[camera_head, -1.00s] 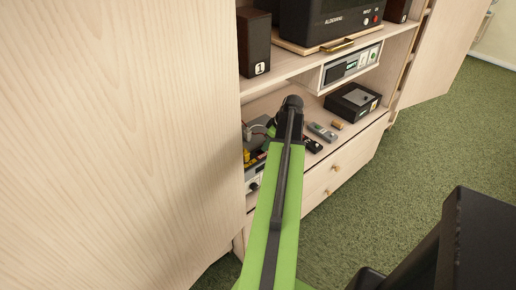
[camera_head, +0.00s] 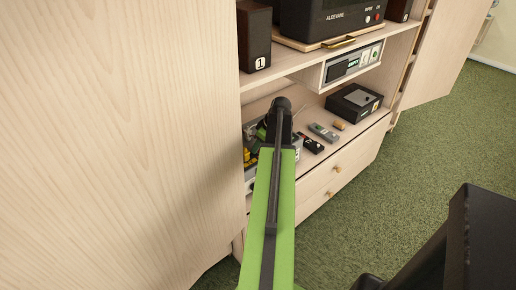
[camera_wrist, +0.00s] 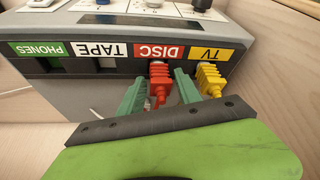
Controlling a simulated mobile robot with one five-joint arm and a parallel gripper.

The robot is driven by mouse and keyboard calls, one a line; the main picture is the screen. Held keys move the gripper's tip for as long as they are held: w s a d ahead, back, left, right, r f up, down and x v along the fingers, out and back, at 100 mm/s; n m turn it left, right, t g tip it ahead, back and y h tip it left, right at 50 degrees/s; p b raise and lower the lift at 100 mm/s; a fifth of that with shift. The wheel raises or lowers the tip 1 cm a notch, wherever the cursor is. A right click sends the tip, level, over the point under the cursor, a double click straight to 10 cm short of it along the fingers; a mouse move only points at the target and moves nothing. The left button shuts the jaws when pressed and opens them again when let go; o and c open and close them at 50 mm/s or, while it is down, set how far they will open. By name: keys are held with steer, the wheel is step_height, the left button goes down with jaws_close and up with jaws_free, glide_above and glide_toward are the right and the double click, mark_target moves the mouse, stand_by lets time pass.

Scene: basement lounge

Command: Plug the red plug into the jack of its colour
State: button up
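In the wrist view, the red plug (camera_wrist: 159,80) sits at the jack below the red DISC label (camera_wrist: 159,52) on the grey audio unit (camera_wrist: 95,30), which appears upside down. A pale collar shows where the plug meets the panel. My gripper (camera_wrist: 160,88) is open, with one green finger on each side of the red plug and narrow gaps between. The yellow plug (camera_wrist: 210,79) sits at the jack below the yellow TV label (camera_wrist: 206,54), just right of my right finger. In the head view, my arm hides most of the unit (camera_head: 251,184).
The TAPE label (camera_wrist: 97,50) and green PHONES label (camera_wrist: 38,49) mark sockets without plugs. A tall wooden panel (camera_head: 120,140) stands close at left.

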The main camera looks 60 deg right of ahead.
steer(key=shift+o, duration=0.6)
steer(key=p+v, duration=0.7)
steer(key=shift+r, duration=0.3)
steer(key=shift+s, duration=0.1)
steer(key=shift+s, duration=0.1)
